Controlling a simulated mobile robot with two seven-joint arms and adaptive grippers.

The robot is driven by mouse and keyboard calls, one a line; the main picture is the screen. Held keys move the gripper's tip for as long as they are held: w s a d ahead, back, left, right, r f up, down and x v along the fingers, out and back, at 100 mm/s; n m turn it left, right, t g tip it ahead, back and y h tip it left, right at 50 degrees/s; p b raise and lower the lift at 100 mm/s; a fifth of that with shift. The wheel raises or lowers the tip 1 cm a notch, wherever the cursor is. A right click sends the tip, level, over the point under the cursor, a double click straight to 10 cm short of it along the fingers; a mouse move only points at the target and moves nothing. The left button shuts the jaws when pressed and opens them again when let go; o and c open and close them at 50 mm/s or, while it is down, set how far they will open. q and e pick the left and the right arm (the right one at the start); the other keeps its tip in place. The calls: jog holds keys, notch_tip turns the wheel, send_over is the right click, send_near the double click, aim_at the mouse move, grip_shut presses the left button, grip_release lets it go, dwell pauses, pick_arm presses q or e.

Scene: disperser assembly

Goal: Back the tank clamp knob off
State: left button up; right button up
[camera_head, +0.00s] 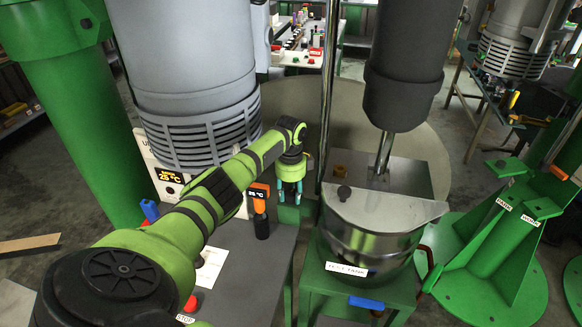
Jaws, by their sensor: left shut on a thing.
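The steel tank (370,248) stands on a green stand at centre right, under the dark mixer head, with a half-open-looking flat lid (400,205) on top. My left gripper (291,196) points down just left of the tank, its fingertips close together. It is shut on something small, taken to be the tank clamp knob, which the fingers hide. My right gripper is not in view.
A handheld thermometer (260,208) with an orange top stands on the grey bench (245,265) left of the gripper. The dark mixer head (405,70) and its shaft hang above the tank. A blue part (366,302) sits at the stand's front.

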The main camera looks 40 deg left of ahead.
pick_arm(q)
jog(key=n+p, duration=0.1)
jog(key=n, duration=0.1)
jog(key=n+p, duration=0.1)
jog(key=n, duration=0.2)
jog(key=shift+s+a+r+n+p, duration=0.1)
jog(key=shift+a+r+n+p, duration=0.05)
jog(key=shift+n+p, duration=0.2)
jog(key=n+p, duration=0.1)
jog(key=n, duration=0.2)
jog(key=shift+f+n+p, duration=0.2)
jog(key=shift+n+p, duration=0.3)
jog(key=shift+n, duration=0.55)
jog(key=shift+s, duration=0.1)
jog(key=o, duration=1.1)
jog(key=shift+o, duration=0.2)
jog(key=shift+r, duration=0.15)
